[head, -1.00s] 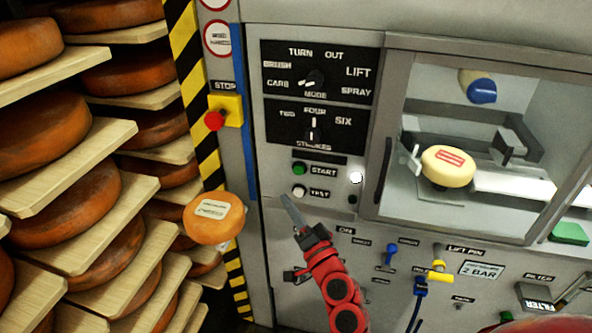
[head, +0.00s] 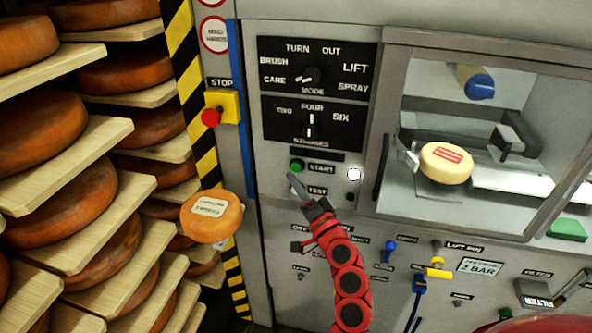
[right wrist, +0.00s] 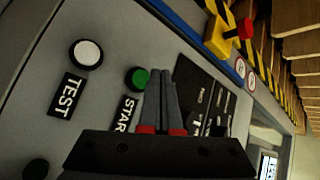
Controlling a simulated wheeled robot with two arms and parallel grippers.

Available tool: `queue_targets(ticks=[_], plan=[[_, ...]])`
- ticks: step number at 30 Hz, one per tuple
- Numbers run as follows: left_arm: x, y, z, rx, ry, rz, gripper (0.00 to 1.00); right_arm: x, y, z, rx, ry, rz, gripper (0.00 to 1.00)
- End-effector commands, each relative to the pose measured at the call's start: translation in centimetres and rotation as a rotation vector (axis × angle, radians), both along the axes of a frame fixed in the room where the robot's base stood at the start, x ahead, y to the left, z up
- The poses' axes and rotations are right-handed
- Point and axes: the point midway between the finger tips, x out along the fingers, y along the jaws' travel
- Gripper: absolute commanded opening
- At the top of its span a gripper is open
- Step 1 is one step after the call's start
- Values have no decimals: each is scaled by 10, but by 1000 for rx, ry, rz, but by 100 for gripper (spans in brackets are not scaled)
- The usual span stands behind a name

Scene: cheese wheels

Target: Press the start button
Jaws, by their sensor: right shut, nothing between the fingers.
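The green start button (head: 297,165) sits on the grey machine panel beside its START label. It also shows in the right wrist view (right wrist: 137,78), just left of the fingertips. My right gripper (head: 293,178) is shut and empty, its fingertips just below the start button in the head view. In the right wrist view its closed fingers (right wrist: 162,76) point toward the panel and cover part of the START label. I cannot tell whether the tips touch the panel. My left gripper is not in view.
The white test button (right wrist: 86,54) is near the start button. A red stop button (head: 211,117) on a yellow box is up and left. Mode and strokes knobs (head: 311,130) are above. Cheese shelves (head: 90,155) stand left; a glazed chamber (head: 392,110) is right.

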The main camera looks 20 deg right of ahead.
Motion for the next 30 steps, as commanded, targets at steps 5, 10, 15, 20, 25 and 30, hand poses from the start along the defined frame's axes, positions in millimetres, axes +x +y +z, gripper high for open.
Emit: queue_targets(ticks=[5,10,15,20,25,30], plan=[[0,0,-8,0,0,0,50,10,-7,-2,-1,1,0,0],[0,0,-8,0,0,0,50,13,-9,0,-2,0,0,0],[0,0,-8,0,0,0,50,13,-9,0,-1,1,0,0],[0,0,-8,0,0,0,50,13,-8,-1,-2,2,1,0],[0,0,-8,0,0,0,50,13,-8,-1,-2,2,1,0],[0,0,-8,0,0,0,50,13,-8,-1,-2,2,1,0]])
